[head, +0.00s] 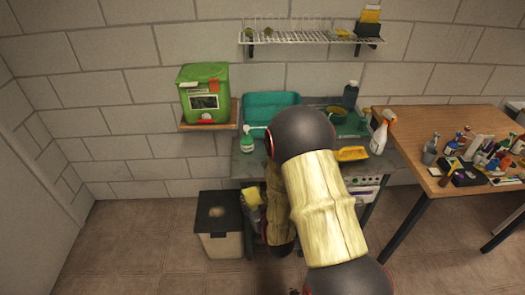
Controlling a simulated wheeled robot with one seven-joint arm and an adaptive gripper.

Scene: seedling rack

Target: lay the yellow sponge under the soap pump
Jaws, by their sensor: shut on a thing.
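A yellow block, which looks like the yellow sponge (252,196), shows just left of my arm, in front of the bench and above the bin's right edge. My gripper (254,212) is small and partly hidden by my arm; it is shut on the sponge, though its fingers are hard to make out. A green and white pump bottle (247,149), which looks like the soap pump, stands upright on the bench's left part, above and apart from the sponge. Whether anything lies under it cannot be told.
A teal tray (270,98) lies behind the pump. A yellow scoop (352,154) and a white spray bottle (380,133) are on the bench's right. A dark-lidded bin (219,222) stands on the floor. A crowded wooden table (415,150) is at right. My arm hides the bench's middle.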

